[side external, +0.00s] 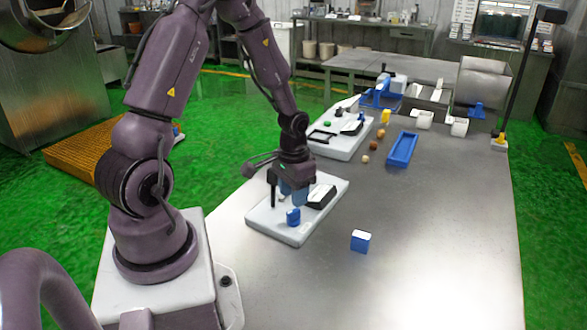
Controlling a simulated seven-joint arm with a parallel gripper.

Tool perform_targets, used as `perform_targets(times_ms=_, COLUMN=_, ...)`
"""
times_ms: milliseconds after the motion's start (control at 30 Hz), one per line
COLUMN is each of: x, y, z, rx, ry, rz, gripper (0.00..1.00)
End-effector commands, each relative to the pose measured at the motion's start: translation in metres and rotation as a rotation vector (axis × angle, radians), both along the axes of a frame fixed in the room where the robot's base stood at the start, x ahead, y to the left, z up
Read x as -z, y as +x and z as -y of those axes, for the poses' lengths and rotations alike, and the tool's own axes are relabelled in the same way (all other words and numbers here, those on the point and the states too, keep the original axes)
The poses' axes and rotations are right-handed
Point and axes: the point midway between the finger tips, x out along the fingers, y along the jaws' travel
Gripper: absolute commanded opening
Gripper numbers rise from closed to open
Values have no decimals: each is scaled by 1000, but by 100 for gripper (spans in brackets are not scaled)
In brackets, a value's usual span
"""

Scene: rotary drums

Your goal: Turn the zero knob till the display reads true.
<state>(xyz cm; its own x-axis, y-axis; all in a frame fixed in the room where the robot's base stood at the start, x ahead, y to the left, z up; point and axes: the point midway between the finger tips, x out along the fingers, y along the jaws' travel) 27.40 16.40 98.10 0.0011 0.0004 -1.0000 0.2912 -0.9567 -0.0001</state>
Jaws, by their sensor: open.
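A white panel (273,233) lies on the metal table just in front of my arm. A blue knob (293,217) stands on its front part. A black display unit (322,195) sits at the panel's right side; its reading is not legible from here. My gripper (294,198) points down over the panel, its bluish fingers open, just above or behind the blue knob. I cannot tell whether the fingers touch the knob. The gripper hides the panel's middle.
A second white panel (337,146) with a green button lies behind. A blue tray (401,151), several small brown balls and white cups (424,120) stand farther right. A blue-and-white block (360,241) sits alone at right. The table's front right is clear.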

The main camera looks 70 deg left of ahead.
Motion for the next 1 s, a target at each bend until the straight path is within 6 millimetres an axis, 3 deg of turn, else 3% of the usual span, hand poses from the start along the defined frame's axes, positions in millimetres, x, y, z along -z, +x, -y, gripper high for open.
perform_targets(times_ms=200, x=-48, y=0, z=-1, rx=-1, ry=4, rz=4, gripper=40)
perform_targets(times_ms=400, x=-73, y=0, z=0, rx=1, ry=1, rz=1, gripper=40)
perform_targets(times_ms=867, x=-78, y=-2, z=1, rx=-8, ry=-5, rz=-8, gripper=40)
perform_targets(times_ms=933, x=-75, y=-12, z=6, rx=-37, ry=-26, rz=-45, gripper=40)
perform_targets(times_ms=1000, x=-86, y=-21, z=11, rx=-64, ry=-20, rz=-56, gripper=40)
